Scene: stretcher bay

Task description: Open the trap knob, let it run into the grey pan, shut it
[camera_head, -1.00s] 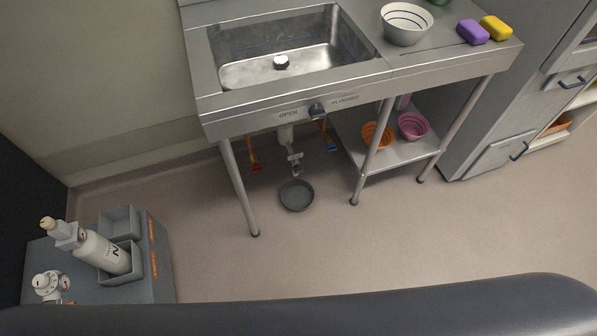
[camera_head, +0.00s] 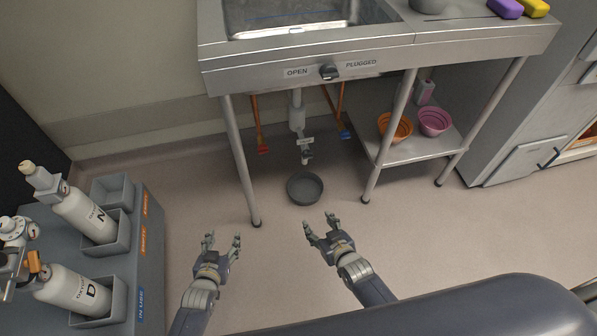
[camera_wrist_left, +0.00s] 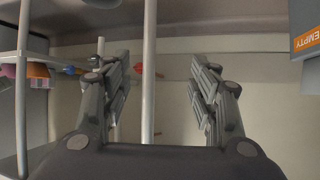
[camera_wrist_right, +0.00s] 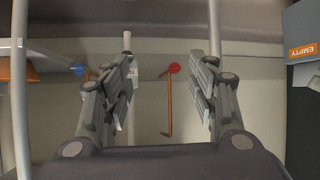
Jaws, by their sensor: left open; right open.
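The grey pan (camera_head: 305,188) is a round dark dish on the floor under the sink. Above it the trap (camera_head: 304,146) hangs on the drain pipe (camera_head: 296,112), with a small knob fitting (camera_head: 307,157) low on it; the knob's exact turn is too small to tell. I see no liquid in the pan or falling from the trap. My left gripper (camera_head: 222,243) is open and empty, left of the pan and apart from it. My right gripper (camera_head: 320,227) is open and empty, in front of the pan in the picture.
The sink (camera_head: 300,50) carries a dark plug dial (camera_head: 328,72) between OPEN and PLUGGED labels. Its legs (camera_head: 240,160) flank the pan. Red (camera_head: 263,149) and blue (camera_head: 346,134) valve handles hang nearby. A shelf (camera_head: 420,148) with bowls is right; a cylinder rack (camera_head: 150,250) is left.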

